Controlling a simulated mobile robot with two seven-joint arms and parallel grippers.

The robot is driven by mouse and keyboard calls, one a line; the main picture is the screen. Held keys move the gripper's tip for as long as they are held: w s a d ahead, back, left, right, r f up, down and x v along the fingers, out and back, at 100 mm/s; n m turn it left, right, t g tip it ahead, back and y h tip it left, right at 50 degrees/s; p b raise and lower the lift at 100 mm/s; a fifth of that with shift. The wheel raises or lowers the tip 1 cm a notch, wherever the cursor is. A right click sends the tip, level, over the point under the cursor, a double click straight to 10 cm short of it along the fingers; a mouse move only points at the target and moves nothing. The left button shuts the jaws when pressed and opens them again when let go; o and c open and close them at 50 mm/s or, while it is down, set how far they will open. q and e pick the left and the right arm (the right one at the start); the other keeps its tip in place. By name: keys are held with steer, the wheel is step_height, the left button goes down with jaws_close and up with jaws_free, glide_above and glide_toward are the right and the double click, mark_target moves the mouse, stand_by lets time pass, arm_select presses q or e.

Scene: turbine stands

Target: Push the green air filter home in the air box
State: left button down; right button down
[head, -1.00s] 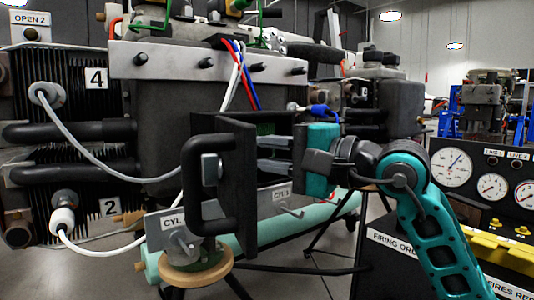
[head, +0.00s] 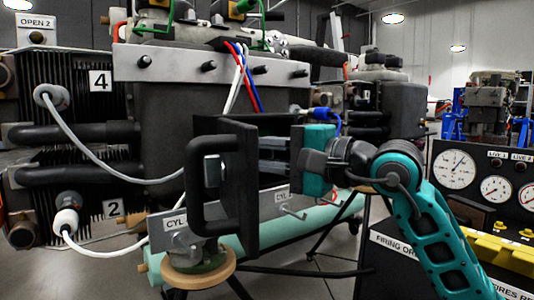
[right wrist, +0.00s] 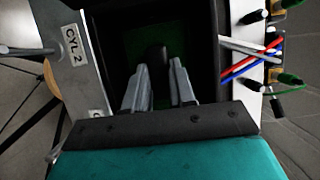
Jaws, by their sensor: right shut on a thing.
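The green air filter (right wrist: 182,47) shows as a dark green face deep inside the black air box (right wrist: 207,25) in the right wrist view. A black knob (right wrist: 160,53) stands out in front of it. My right gripper (right wrist: 160,68) reaches into the box, with its two grey fingers on either side of the knob, shut on it. In the head view the right gripper (head: 274,155) comes in from the right, its fingertips hidden behind the black door (head: 238,185) with its bar handle. The filter is hidden there. I cannot tell how deep the filter sits. My left gripper is not in view.
The door stands open, close in front of my right fingers. Red, blue and white cables (head: 243,75) hang just above the box. The CYL plate (head: 172,222) and a pale green tube (head: 310,225) lie below. A gauge panel (head: 487,175) stands at the right.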

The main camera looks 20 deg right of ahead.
steer(key=shift+w+d+r, duration=0.15)
steer(key=shift+w+r, duration=0.05)
steer(key=shift+r, duration=0.05)
steer(key=c, duration=1.4)
jaws_free()
steer(key=o, duration=0.5)
steer(key=shift+w+a+f, duration=0.2)
steer(key=shift+w+a, duration=0.05)
steer(key=shift+o, duration=0.2)
steer(key=shift+o, duration=0.3)
steer(key=shift+f, duration=0.1)
steer(key=shift+o, duration=0.5)
steer(key=shift+s, duration=0.1)
